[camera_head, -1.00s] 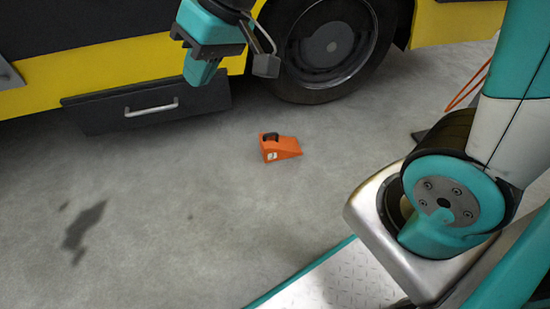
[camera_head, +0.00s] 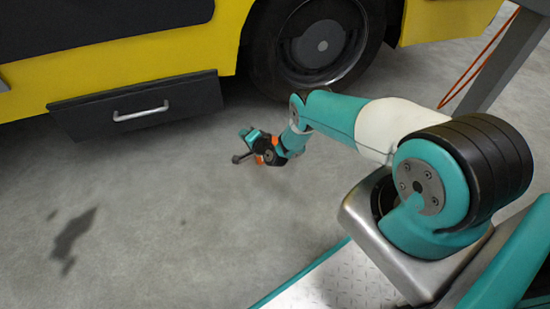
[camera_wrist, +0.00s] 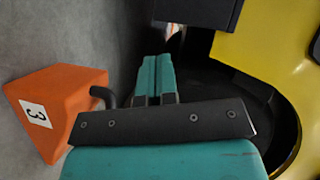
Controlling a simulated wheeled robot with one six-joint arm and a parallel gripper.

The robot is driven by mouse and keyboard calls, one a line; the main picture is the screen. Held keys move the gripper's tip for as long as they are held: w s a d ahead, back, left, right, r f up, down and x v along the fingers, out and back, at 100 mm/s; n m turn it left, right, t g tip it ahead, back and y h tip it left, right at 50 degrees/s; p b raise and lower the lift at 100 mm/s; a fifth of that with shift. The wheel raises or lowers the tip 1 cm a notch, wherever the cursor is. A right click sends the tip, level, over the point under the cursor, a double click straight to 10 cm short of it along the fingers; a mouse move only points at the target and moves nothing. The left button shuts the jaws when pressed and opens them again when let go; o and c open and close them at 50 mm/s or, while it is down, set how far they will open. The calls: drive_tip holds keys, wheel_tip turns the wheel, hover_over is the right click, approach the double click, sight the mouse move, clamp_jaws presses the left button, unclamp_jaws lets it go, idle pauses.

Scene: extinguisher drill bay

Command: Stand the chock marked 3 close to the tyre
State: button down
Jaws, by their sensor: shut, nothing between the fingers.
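The orange wedge chock marked 3 (camera_wrist: 62,100) sits on the floor, at the left of the wrist view. Its white label and black handle (camera_wrist: 103,96) show there. In the head view only small orange parts of the chock (camera_head: 258,159) show, as my gripper hides the rest. My gripper (camera_head: 252,135) is low over the chock, with its two teal fingers (camera_wrist: 155,72) together and empty. In the wrist view the fingers are just right of the handle, and part of the handle is behind the gripper's dark body. The tyre (camera_head: 268,68) stands beyond the chock, apart from it.
A yellow vehicle (camera_head: 205,48) carries the tyre, with a dark drawer (camera_head: 85,119) and grey handle at its side. An orange hose (camera_head: 475,66) and a grey post (camera_head: 508,58) stand at the right. The grey floor between chock and tyre is clear.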

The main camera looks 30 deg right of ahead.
drive_tip(key=s+d+f+m+h, duration=0.1)
drive_tip(key=s+f+m+h, duration=0.1)
drive_tip(key=s+f, duration=0.2)
drive_tip(key=s+d+f+m+t+h, duration=0.1)
drive_tip(key=s+d+f+m+h, duration=0.1)
drive_tip(key=s, duration=0.6)
drive_tip(key=s+d+f+m+h, duration=0.2)
drive_tip(key=s+f+m+h, duration=0.1)
drive_tip(key=s+f, duration=0.4)
drive_tip(key=shift+d+f+t+b, duration=0.1)
drive_tip(key=shift+d+t+b, duration=0.15)
drive_tip(key=shift+t+b, duration=0.15)
drive_tip(key=shift+d+f, duration=0.1)
drive_tip(key=b+x, duration=0.3)
drive_tip(key=b, duration=0.1)
drive_tip(key=b+x, duration=0.3)
drive_tip(key=x, duration=0.1)
drive_tip(key=b+x, duration=0.4)
drive_tip(key=shift+f+b, duration=0.35)
drive_tip(key=b+x, duration=0.2)
drive_tip(key=shift+r+b, duration=0.1)
drive_tip(key=shift+b, duration=0.2)
drive_tip(key=shift+w+d+r+b, duration=0.1)
drive_tip(key=shift+w+r+b, duration=0.1)
drive_tip(key=shift+r+b, duration=0.1)
